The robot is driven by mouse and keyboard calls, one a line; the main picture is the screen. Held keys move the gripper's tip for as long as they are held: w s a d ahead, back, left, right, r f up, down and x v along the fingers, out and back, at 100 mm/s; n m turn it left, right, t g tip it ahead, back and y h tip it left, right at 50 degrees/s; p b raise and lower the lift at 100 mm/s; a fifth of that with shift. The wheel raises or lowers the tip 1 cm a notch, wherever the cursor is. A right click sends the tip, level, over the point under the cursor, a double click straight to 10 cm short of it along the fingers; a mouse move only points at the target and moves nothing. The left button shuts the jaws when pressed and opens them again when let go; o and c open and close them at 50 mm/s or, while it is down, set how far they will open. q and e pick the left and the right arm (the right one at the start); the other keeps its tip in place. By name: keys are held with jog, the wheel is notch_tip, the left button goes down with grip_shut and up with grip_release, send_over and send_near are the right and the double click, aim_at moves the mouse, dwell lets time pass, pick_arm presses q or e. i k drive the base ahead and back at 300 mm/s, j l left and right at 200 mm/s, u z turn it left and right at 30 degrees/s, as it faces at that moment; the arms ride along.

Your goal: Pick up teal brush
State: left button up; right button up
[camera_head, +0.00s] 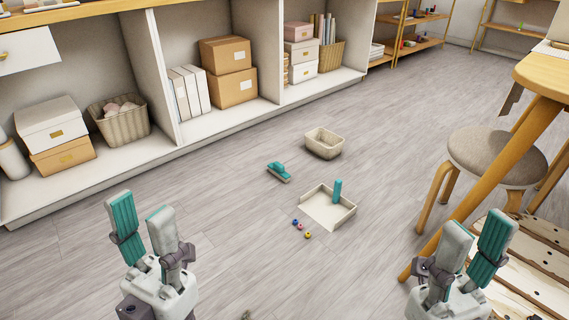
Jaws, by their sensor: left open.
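The teal brush (279,172) lies on the wooden floor (230,215) near the middle of the view. A cream dustpan (320,213) with an upright teal handle (337,190) lies to the right of it and nearer to me. My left gripper (141,205) is at the lower left, open and empty, well apart from the brush. My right gripper (478,222) is at the lower right, also open and empty, and farther from the brush. The brush is in full view.
A small beige bin (323,143) stands behind the dustpan. Several small coloured beads (307,235) lie in front of it. A shelf unit (160,145) runs along the back left. A stool (497,155), a wooden table (545,75) and a slatted crate (535,265) take up the right.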

aim_at(276, 169)
jog(key=i+j+z, duration=0.15)
jog(key=z, duration=0.3)
jog(key=i+j+z, duration=0.25)
jog(key=z, duration=0.2)
jog(key=i+j+z, duration=0.1)
jog(key=i+j, duration=0.25)
jog(key=j, duration=0.3)
jog(key=i+j+z, duration=0.15)
jog(key=j, duration=0.2)
jog(key=i+j, duration=0.15)
jog(key=j, duration=0.2)
jog(key=i+j+z, duration=0.15)
jog(key=j, duration=0.2)
jog(key=i+j+z, duration=0.1)
jog(key=j, duration=0.25)
jog(key=i+j, duration=0.15)
jog(key=j, duration=0.2)
jog(key=i+j, duration=0.15)
jog(key=j, duration=0.2)
jog(key=i+j, duration=0.1)
jog(key=j, duration=0.25)
jog(key=i+j, duration=0.15)
jog(key=j, duration=0.2)
